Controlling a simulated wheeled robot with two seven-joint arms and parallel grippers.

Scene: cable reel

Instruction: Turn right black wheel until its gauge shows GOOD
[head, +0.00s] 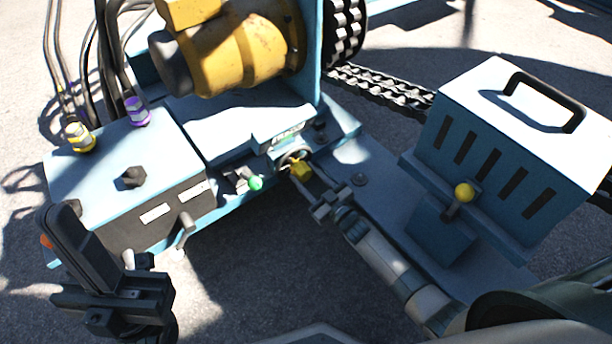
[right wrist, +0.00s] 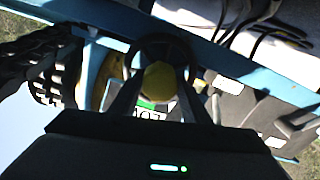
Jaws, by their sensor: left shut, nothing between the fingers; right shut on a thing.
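The black wheel (head: 291,157) is a small dark ring on the front of the blue machine, below a small panel with green-white marking (head: 288,134). It also shows in the right wrist view (right wrist: 140,48). A yellow knob (right wrist: 160,82) sits in front of the ring. My right gripper (head: 303,178) is shut on this yellow knob, its fingers on either side. Behind the knob, a green and white gauge (right wrist: 148,104) shows partly; its wording is cut off by the knob and fingers. My left gripper (head: 68,222) is shut and empty at the lower left, apart from the machine.
A green-knobbed lever (head: 255,183) stands just left of the wheel. A blue box with a black handle (head: 545,98) and a yellow-knobbed lever (head: 464,192) stands at right. A hose-fed control box (head: 105,160) is at left, a yellow motor (head: 245,45) behind.

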